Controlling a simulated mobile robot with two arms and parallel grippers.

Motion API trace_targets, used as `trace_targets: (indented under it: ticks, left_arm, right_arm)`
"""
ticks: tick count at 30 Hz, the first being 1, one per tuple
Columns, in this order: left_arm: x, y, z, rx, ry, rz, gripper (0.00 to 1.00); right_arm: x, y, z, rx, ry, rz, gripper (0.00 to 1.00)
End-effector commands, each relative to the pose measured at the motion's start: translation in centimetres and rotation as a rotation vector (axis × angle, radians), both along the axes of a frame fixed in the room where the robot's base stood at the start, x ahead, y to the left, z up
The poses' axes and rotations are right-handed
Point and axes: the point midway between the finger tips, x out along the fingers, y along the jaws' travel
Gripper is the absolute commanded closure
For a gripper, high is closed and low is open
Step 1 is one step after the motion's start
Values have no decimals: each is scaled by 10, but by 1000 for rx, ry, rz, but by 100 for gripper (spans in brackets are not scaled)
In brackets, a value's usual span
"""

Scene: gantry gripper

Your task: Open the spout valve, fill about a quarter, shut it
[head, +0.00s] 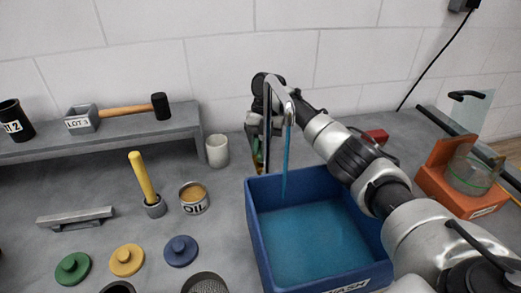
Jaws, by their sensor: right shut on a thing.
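A grey metal spout (276,88) stands behind a blue bin (262,228), its label partly cut off but reading "WASH". A blue stream of water (286,160) runs from the spout into the bin. Blue water (310,240) covers the bin's floor; its exact depth is hard to judge. My right arm reaches over the bin's right side. My right gripper (257,140) is behind the spout and shut on the spout valve, which is mostly hidden by the spout and gripper. My left gripper is not in view.
A white cup (217,151), an oil tin (194,197) and a yellow-handled tool (143,178) stand left of the bin. Several coloured lids lie at front left. A grey shelf (165,124) holds a mallet (130,110). An orange crate (465,197) stands at right.

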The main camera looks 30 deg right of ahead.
Motion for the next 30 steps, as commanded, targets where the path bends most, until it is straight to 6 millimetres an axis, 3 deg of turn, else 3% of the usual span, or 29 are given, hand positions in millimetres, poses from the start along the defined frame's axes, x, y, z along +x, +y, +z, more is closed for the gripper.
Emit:
trace_targets:
  ticks: [10, 26, 27, 30]
  left_arm:
    - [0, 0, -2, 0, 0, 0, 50]
    - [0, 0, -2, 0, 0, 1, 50]
    - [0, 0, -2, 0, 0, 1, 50]
    - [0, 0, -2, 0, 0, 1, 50]
  right_arm:
    - [2, 1, 3, 1, -9, 128, 100]
    - [2, 1, 3, 2, -9, 149, 100]
    - [2, 1, 3, 2, -9, 149, 76]
    - [1, 1, 3, 1, -7, 148, 61]
